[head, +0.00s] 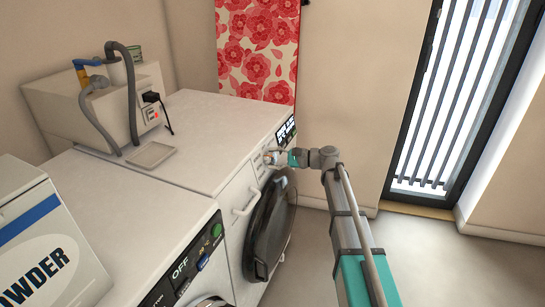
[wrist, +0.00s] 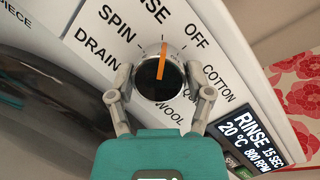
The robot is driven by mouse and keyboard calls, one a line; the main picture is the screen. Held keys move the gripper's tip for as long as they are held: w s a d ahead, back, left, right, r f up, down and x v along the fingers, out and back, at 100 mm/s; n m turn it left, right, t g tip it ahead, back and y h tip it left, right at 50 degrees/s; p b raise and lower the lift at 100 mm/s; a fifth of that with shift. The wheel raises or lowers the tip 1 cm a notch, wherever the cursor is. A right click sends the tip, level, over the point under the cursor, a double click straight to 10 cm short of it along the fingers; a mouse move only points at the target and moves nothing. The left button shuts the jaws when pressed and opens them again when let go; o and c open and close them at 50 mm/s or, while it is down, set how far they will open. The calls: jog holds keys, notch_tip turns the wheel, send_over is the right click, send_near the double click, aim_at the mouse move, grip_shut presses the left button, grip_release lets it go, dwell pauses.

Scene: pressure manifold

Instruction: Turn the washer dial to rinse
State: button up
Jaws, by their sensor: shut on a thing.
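The washer dial (wrist: 152,88) is a round black-faced knob with a silver rim and an orange pointer. In the wrist view the pointer aims up, toward the end of the partly cut-off RINSE label (wrist: 158,10), left of OFF. The display (wrist: 250,138) reads RINSE, 15 SEC, 20 °C, 800 RPM. My gripper (wrist: 160,82) is shut on the dial, one finger on each side of it. In the head view my gripper (head: 276,157) is at the front panel of the far washer (head: 205,125), and the dial is mostly hidden there.
A nearer machine (head: 125,215) with an OFF display and a powder box (head: 45,245) are at left. A grey-hosed device (head: 105,105) sits on top. Floor at right is clear.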

jog(key=shift+w+r+n, duration=0.1)
jog(key=shift+w+n, duration=0.15)
jog(key=shift+n, duration=0.35)
jog(key=o, duration=1.1)
jog(key=shift+d, duration=0.1)
jog(key=shift+o, duration=0.2)
jog(key=shift+s, duration=0.1)
